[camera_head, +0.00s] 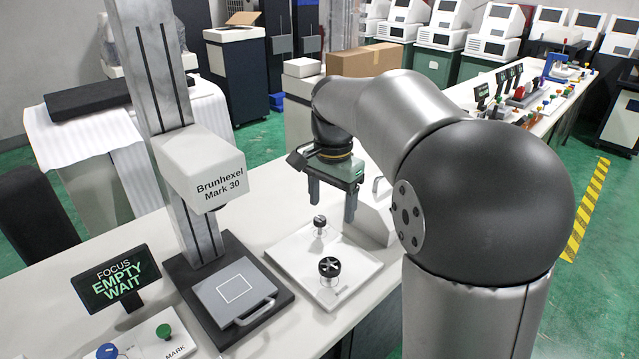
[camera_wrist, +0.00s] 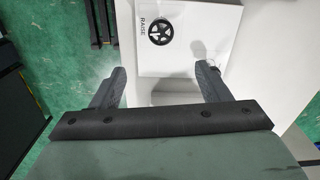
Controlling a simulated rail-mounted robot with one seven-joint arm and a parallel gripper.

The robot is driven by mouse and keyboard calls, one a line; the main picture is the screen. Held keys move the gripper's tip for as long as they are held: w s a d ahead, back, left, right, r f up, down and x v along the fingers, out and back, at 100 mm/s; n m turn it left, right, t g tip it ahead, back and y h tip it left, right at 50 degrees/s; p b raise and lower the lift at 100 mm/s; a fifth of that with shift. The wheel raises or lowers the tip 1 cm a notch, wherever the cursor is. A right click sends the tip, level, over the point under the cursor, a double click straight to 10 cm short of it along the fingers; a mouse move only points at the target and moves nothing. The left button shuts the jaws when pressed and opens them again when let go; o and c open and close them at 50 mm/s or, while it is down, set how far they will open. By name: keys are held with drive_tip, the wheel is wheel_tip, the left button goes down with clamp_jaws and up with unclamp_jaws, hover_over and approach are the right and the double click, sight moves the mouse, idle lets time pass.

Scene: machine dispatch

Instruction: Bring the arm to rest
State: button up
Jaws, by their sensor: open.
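My gripper (camera_head: 331,200) hangs from my bent arm above the white plate with two black knobs, its fingers pointing down. The fingers are apart with nothing between them. In the wrist view my gripper (camera_wrist: 158,85) shows its two dark fingers spread. A black handwheel (camera_head: 329,267) stands on the front part of the white plate (camera_head: 350,258), and a smaller black knob (camera_head: 320,222) stands behind it, below the fingers. In the wrist view one black handwheel (camera_wrist: 167,28) lies ahead of the fingers, beside the word RAISE.
The Brunhexel Mark 30 machine (camera_head: 200,168) stands left of my gripper, over a grey pad (camera_head: 250,304). A display (camera_head: 120,278) reads FOCUS EMPTY WAIT. Green and blue buttons (camera_head: 164,331) sit in front. A cardboard box (camera_head: 365,60) stands behind my arm.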

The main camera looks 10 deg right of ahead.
drive_tip(key=s+f+n, duration=0.5)
drive_tip(key=s, duration=0.7)
drive_tip(key=s+a+f+n, duration=0.1)
drive_tip(key=s+f+n, duration=0.5)
drive_tip(key=s, duration=0.6)
drive_tip(key=shift+p, duration=0.35)
drive_tip(key=shift+w+a, duration=0.1)
